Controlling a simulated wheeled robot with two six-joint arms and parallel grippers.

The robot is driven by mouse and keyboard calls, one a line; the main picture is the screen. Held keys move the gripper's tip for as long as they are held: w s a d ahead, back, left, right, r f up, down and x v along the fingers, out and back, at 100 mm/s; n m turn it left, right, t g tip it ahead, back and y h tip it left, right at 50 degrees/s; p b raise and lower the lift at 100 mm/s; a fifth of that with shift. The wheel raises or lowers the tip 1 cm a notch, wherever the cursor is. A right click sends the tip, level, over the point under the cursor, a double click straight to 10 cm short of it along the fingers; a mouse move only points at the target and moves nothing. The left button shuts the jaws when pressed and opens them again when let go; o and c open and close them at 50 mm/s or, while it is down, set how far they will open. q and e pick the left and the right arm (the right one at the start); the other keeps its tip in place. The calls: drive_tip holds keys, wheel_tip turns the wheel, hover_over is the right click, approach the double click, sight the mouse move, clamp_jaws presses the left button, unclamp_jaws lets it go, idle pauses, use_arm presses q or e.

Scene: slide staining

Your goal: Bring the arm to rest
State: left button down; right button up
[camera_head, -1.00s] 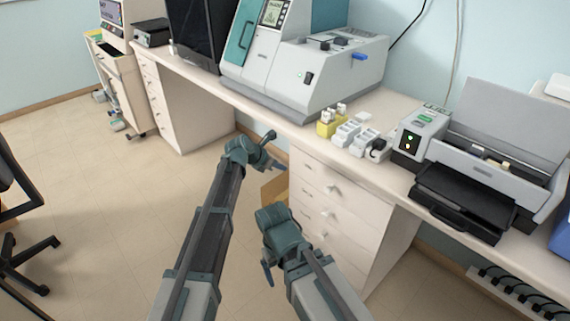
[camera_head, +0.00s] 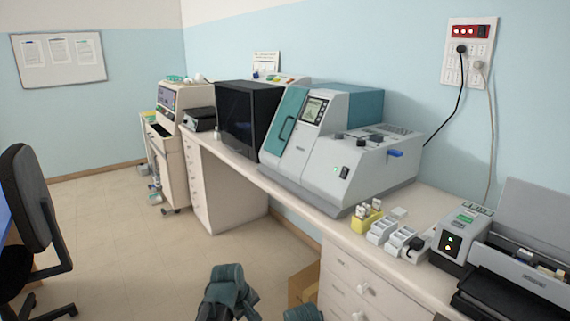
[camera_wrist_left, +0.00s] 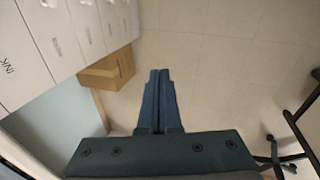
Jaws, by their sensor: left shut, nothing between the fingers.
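My left gripper (camera_wrist_left: 155,100) shows in the left wrist view with its two blue fingers together and nothing between them. It points down over bare floor, beside a cardboard box. In the head view only the dark top of my left arm (camera_head: 228,290) shows at the bottom edge, in front of the bench, and its fingers are out of sight. A small part of my right arm (camera_head: 303,314) shows at the bottom edge. My right gripper is not seen in either view.
A long bench (camera_head: 290,205) carries a grey and teal machine (camera_head: 345,160), a yellow rack (camera_head: 366,217) and a grey device (camera_head: 460,240). The cardboard box (camera_wrist_left: 107,70) stands beside white drawers (camera_wrist_left: 70,35). An office chair (camera_head: 35,205) stands at left. The floor (camera_head: 130,240) between is open.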

use_arm(q)
drive_tip(key=s+a+f+m+g+y, duration=0.1)
drive_tip(key=s+a+m+g+y, duration=0.15)
drive_tip(key=s+a+m, duration=0.8)
drive_tip(key=s+d+r+m+p, duration=0.1)
drive_tip(key=s+d+r+p, duration=0.2)
drive_tip(key=d+r+p, duration=0.2)
drive_tip(key=s+d+r+y+p, duration=0.1)
drive_tip(key=s+d+r+p, duration=0.2)
drive_tip(key=d+r+p, duration=0.2)
drive_tip(key=d, duration=0.3)
drive_tip(key=shift+s+d+m, duration=0.2)
drive_tip(key=shift+s+m, duration=0.15)
drive_tip(key=shift+s, duration=0.05)
use_arm(e)
wheel_tip(320, 180, up, 10)
drive_tip(key=shift+c, duration=0.3)
